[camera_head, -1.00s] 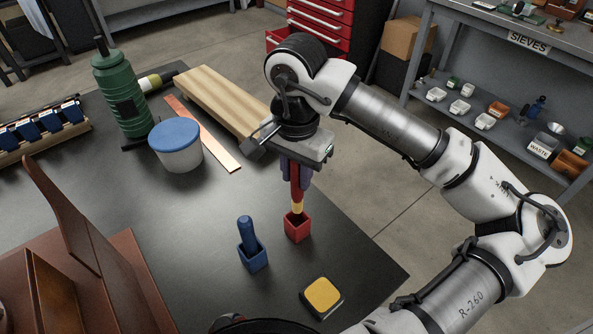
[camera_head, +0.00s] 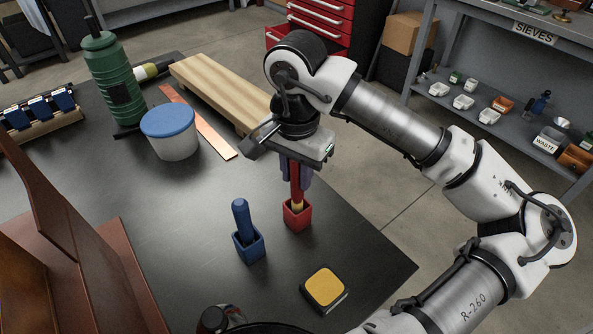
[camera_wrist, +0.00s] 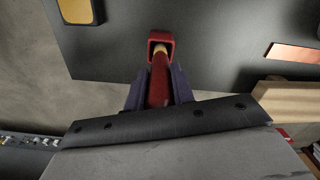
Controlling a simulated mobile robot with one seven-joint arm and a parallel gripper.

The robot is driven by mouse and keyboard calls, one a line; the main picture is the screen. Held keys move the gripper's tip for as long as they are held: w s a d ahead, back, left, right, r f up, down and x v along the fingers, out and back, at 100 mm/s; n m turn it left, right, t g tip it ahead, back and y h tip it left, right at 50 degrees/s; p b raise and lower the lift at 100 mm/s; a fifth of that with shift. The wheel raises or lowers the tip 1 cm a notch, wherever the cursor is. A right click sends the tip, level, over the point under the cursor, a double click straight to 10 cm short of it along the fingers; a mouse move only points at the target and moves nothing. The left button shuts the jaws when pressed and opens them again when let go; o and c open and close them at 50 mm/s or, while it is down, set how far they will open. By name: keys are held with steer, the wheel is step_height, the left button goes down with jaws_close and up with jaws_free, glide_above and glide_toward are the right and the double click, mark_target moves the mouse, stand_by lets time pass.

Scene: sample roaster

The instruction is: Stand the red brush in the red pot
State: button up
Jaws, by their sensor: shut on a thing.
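The red brush (camera_head: 295,184) is upright, its pale yellow lower part inside the mouth of the red pot (camera_head: 298,219). My gripper (camera_head: 296,172) is shut on the brush's red handle, above the pot. In the wrist view, my gripper's dark purple fingers (camera_wrist: 159,90) lie on both sides of the red brush (camera_wrist: 159,78), which runs into the opening of the red pot (camera_wrist: 160,40). The brush's lower end is hidden inside the pot, so I cannot tell whether it touches the bottom.
A blue pot (camera_head: 249,248) holding a blue brush (camera_head: 241,217) stands left of the red pot. A yellow-topped block (camera_head: 324,288) lies in front. A blue-lidded tub (camera_head: 170,132), a copper strip (camera_head: 198,122) and a wooden board (camera_head: 222,92) are farther back. The table edge is close on the right.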

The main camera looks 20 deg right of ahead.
mark_target(297, 184)
steer(key=shift+f+b, duration=1.6)
steer(key=shift+b, duration=0.3)
steer(key=o, duration=1.1)
steer(key=shift+c, duration=0.2)
step_height(297, 184, up, 14)
steer(key=shift+f+p, duration=0.1)
steer(key=shift+p, duration=0.85)
